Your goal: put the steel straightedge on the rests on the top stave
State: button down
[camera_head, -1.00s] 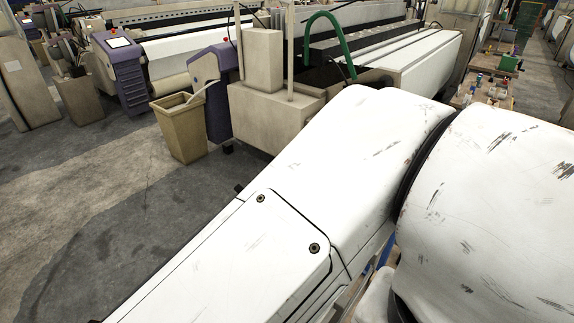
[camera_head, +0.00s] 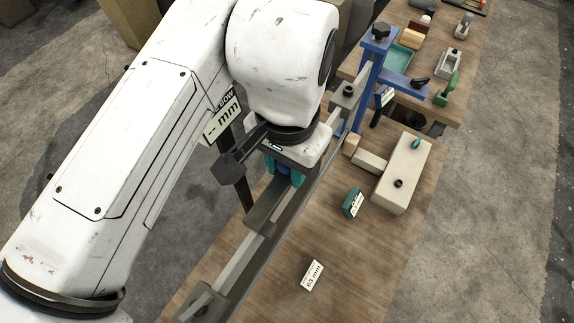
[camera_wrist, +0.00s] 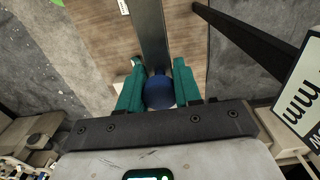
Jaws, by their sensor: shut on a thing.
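My gripper (camera_head: 284,172) is shut on a blue rounded grip, seen between its teal fingers in the wrist view (camera_wrist: 160,94). A long grey metal bar, apparently the steel straightedge (camera_wrist: 152,35), runs away from the grip in the wrist view. In the head view, a long grey bar with blocks passes diagonally beneath my gripper. A block (camera_head: 200,303) sits near its lower end, another (camera_head: 265,207) just below my gripper, and one (camera_head: 347,95) near the upper end. I cannot tell whether the straightedge touches these blocks; my wrist hides part of it.
The wooden bench (camera_head: 270,300) holds a beige block (camera_head: 402,175), a teal box (camera_head: 352,203) and a white "63 mm" card (camera_head: 312,275). A blue upright (camera_head: 370,80) stands by the bar's far end. A "mm" sign (camera_head: 222,118) is close to my arm. Grey floor lies right.

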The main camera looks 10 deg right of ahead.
jog(key=shift+f, duration=0.7)
jog(key=shift+f+b, duration=0.15)
jog(key=shift+b, duration=0.15)
jog(key=c, duration=0.8)
grip_release()
notch_tip(320, 180, up, 12)
jog(key=p, duration=0.2)
jog(key=shift+p, duration=0.3)
